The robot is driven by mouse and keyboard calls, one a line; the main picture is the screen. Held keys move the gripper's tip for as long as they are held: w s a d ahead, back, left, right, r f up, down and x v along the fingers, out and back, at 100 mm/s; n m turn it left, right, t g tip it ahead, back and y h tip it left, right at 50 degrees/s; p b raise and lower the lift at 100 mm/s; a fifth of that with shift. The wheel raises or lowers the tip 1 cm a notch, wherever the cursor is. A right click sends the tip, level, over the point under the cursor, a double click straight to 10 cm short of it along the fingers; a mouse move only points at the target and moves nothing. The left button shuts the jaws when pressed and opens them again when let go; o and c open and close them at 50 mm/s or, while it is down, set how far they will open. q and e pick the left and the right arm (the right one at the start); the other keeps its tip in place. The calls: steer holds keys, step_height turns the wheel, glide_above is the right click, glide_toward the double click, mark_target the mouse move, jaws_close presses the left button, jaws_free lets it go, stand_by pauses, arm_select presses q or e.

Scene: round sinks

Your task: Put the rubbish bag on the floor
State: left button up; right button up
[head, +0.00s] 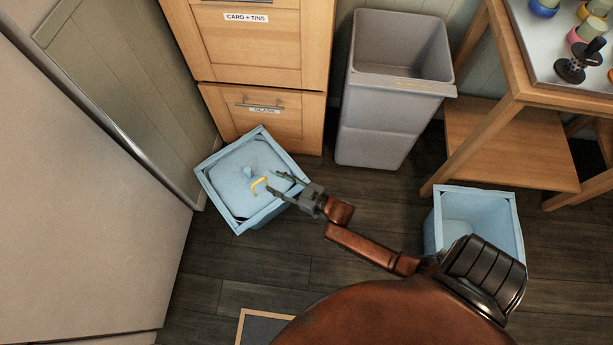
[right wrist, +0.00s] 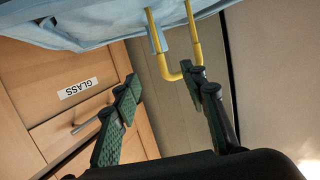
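The light blue rubbish bag (head: 235,178), with a gathered knot and a yellow handle (head: 259,184), fills the top of a square light blue bin (head: 241,227) on the floor. In the right wrist view the rubbish bag (right wrist: 100,22) runs along the top and its yellow handle (right wrist: 174,76) hangs into the picture. My right gripper (head: 277,183) is open over the bag, beside the handle. In the right wrist view the right gripper (right wrist: 165,82) has its fingers apart, with the handle close to the right-hand finger; contact is unclear. My left gripper is not in view.
A grey bin (head: 385,125) stands behind, beside wooden drawers (head: 265,50) close to the blue bin. Another light blue bin (head: 460,205) stands at right, near a wooden table (head: 500,130). Dark floor (head: 270,270) is clear in front of the bag's bin.

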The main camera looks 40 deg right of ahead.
steer(key=s+f+m+g+h, duration=0.1)
steer(key=s+f+g, duration=0.25)
steer(key=s, duration=0.65)
steer(key=s+f+m+g+h, duration=0.15)
steer(key=s+f, duration=0.25)
steer(key=s, duration=0.7)
steer(key=s+a+r+g, duration=0.1)
steer(key=s+a+g, duration=0.1)
steer(key=s, duration=0.8)
steer(key=s+a+r+g+y, duration=0.1)
steer(key=s+a+g, duration=0.2)
steer(key=s, duration=0.7)
steer(key=shift+a+r+g, duration=0.2)
steer(key=shift+r+g, duration=0.15)
steer(key=shift+g, duration=0.05)
steer(key=shift+s+d, duration=0.1)
